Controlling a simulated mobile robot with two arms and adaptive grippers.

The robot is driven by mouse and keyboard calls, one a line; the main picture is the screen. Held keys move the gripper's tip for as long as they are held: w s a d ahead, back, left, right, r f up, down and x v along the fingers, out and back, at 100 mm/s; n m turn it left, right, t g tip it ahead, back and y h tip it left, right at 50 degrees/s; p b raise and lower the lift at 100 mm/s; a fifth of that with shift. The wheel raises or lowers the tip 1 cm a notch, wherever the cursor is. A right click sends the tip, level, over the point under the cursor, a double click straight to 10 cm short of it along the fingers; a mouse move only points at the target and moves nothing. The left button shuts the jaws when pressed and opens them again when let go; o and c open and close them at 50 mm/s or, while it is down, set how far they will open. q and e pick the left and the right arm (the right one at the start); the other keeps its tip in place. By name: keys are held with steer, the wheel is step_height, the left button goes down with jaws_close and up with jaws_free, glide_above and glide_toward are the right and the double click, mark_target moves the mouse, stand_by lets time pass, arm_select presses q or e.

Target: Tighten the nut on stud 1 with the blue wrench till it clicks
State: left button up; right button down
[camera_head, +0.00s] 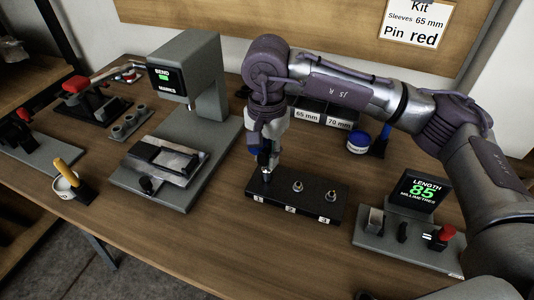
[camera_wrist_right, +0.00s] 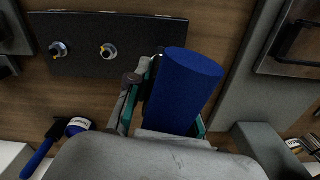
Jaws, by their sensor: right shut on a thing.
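The black block (camera_head: 314,199) stands on the bench with labels 1, 2 and 3 along its front. Two studs with nuts, stud 2 (camera_head: 298,187) and stud 3 (camera_head: 331,196), stand free; two studs also show in the right wrist view (camera_wrist_right: 108,52). My right gripper (camera_head: 265,150) points down over the stud 1 end of the block. It is shut on the blue wrench (camera_wrist_right: 185,90), whose thick blue handle fills the middle of the wrist view. The wrench's lower end reaches down at stud 1; the nut there is hidden, so I cannot tell how it is seated. My left gripper is out of view.
A grey press (camera_head: 194,85) stands left of the block. A display stand reading 85 (camera_head: 416,194) is at right. A cup with a yellow-handled tool (camera_head: 66,187) is at left. Bare bench lies before the block.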

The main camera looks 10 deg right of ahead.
steer(key=shift+w+f+n+b, duration=0.1)
steer(key=shift+f+n+b, duration=0.15)
steer(key=shift+n+b, duration=0.6)
steer(key=shift+r+n+b, duration=0.15)
steer(key=shift+n+b, duration=0.25)
steer(key=shift+n, duration=0.45)
steer(key=shift+r+p, duration=0.45)
steer(key=shift+r, duration=0.25)
arm_select(q)
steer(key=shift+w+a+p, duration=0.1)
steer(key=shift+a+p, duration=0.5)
steer(key=shift+p, duration=0.3)
arm_select(e)
steer(key=shift+a+r, duration=0.1)
steer(key=shift+r, duration=1.8)
